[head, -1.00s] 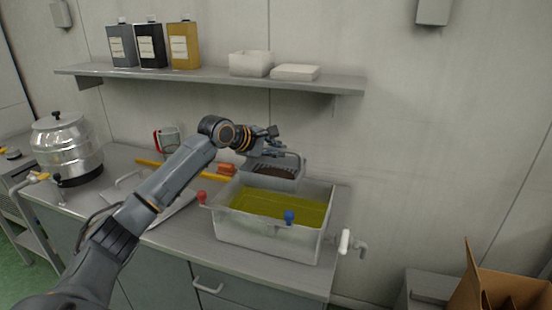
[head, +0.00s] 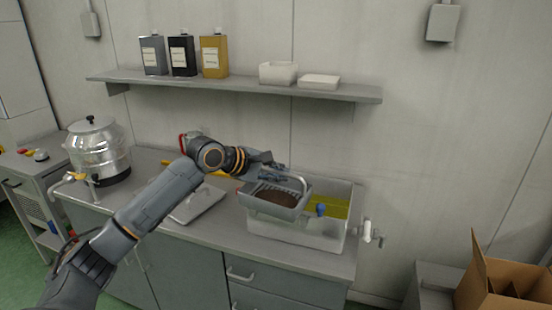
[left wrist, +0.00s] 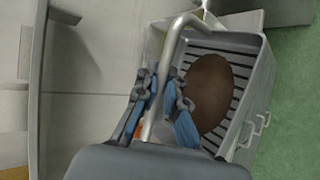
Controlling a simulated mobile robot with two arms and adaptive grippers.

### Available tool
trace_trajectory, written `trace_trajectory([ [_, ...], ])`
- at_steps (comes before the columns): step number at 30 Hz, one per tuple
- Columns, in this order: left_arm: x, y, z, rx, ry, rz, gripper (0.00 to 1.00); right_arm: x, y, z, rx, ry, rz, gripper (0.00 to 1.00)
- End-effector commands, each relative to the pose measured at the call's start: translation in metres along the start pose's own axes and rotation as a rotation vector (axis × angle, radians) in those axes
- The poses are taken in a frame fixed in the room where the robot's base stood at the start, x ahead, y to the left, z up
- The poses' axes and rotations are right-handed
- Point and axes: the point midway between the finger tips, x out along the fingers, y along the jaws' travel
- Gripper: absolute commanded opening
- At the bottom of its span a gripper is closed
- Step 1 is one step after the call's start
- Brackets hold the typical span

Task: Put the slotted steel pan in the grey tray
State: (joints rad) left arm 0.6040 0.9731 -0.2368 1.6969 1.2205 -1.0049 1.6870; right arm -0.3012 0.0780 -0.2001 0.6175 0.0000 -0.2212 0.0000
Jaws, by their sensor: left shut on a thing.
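The slotted steel pan (head: 276,203) hangs from my left gripper (head: 274,172), above the left part of the clear tub. It has a tall bent handle and a brown mass inside. In the left wrist view the gripper (left wrist: 160,105) is shut around the handle, and the dark slots of the pan (left wrist: 245,75) show around the brown mass. A flat grey tray (head: 205,205) lies on the counter left of the tub, partly hidden by my left arm. My right gripper is not in view.
A steel pot (head: 100,150) stands at the left. A shelf (head: 240,88) with cans and white boxes hangs above. A cardboard box (head: 500,285) is at the lower right.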

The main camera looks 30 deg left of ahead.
Motion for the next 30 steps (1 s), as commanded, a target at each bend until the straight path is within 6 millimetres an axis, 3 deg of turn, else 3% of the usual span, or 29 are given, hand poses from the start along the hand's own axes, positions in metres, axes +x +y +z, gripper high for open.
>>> trace_trajectory([
  [7,-0.014,-0.055,0.049,0.074,-0.109,-0.036,0.0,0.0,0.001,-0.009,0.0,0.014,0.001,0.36],
  [15,-0.039,-0.133,0.127,0.182,-0.285,-0.088,0.0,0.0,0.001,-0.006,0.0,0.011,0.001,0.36],
  [21,-0.057,-0.179,0.175,0.242,-0.397,-0.11,0.0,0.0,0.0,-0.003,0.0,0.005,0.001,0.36],
  [25,-0.069,-0.2,0.2,0.276,-0.456,-0.11,0.0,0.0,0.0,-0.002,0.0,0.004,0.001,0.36],
  [30,-0.071,-0.203,0.206,0.294,-0.467,-0.104,0.0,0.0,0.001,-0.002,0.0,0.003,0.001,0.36],
])
